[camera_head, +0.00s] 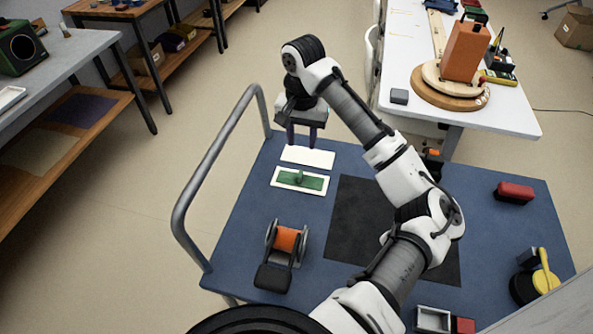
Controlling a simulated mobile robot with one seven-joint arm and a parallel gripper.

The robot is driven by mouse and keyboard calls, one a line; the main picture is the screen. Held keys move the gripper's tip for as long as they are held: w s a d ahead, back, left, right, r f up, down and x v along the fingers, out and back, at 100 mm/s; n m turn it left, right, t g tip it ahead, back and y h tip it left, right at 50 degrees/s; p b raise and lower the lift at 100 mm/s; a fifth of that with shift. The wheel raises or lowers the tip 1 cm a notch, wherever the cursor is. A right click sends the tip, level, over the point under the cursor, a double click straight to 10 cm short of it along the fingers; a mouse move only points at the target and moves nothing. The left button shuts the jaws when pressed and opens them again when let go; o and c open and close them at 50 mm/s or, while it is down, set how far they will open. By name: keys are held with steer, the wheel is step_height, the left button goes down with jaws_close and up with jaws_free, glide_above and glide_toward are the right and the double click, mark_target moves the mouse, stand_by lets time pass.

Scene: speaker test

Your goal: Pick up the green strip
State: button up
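The green strip (313,183) lies on a white plate (284,185) on the blue top of a cart. A small green raised part stands near the strip's middle. My gripper (302,144) points down beyond the strip, above or near a second, bare white plate (318,158). Its two dark fingers are apart with nothing seen between them. It is apart from the green strip. I cannot tell how high the fingertips are above the cart.
A spool with orange winding (286,239) stands nearer on the blue cart top (240,225). A grey rail (205,165) runs along its left side. A black mat (352,215) lies right of the strip, partly under my arm. A red block (515,192) lies far right.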

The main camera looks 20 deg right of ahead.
glide_above(300, 173)
steer(key=f, duration=0.5)
steer(key=s+f, duration=0.1)
steer(key=f, duration=0.1)
steer(key=shift+f, duration=0.25)
steer(key=shift+w+f, duration=0.2)
steer(key=shift+f, duration=1.1)
steer(key=shift+w+f, duration=0.2)
steer(key=shift+f, duration=1.1)
jaws_close()
